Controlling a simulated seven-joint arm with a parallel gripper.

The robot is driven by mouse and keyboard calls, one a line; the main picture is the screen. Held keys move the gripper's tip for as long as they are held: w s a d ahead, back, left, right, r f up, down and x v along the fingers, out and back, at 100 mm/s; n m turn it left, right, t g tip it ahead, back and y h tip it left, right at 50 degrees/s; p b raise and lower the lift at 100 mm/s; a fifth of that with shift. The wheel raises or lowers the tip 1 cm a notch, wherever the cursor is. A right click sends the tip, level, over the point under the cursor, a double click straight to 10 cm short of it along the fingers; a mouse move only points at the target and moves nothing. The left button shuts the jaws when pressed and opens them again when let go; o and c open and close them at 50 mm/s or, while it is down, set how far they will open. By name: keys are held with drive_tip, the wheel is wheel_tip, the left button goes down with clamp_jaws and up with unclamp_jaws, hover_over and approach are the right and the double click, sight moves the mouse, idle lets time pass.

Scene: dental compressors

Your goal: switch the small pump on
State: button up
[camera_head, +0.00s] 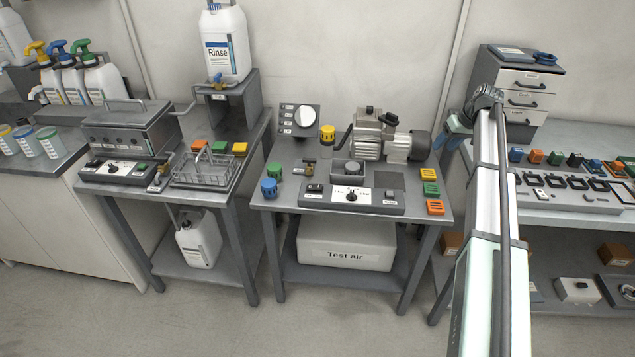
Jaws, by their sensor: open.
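The small pump (368,137), a grey ribbed metal unit with a dark motor end, stands at the back of the middle table. In front of it is a control panel (375,207) with a black rocker switch (315,188) at the left, a dark knob (351,197) on a white label in the middle, and a small grey part at the right. The switch positions are too small to read. My gripper (452,130) is partly seen right of the pump, with bluish fingers apart and nothing visible between them. It is away from the panel.
A wire basket (203,172) is on the left table. Floor in front is clear.

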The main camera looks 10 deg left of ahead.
drive_tip(key=s+a+n+g+h, duration=0.2)
drive_tip(key=a+n, duration=0.6)
drive_tip(key=a, duration=1.6)
drive_tip(key=n+h, duration=0.1)
drive_tip(key=n, duration=0.5)
approach(314, 187)
drive_tip(key=shift+g, duration=0.4)
drive_tip(key=f, duration=0.5)
drive_tip(key=w+f, duration=0.1)
drive_tip(key=f, duration=0.1)
drive_tip(key=shift+a+f, duration=0.15)
drive_tip(key=shift+f, duration=0.25)
clamp_jaws()
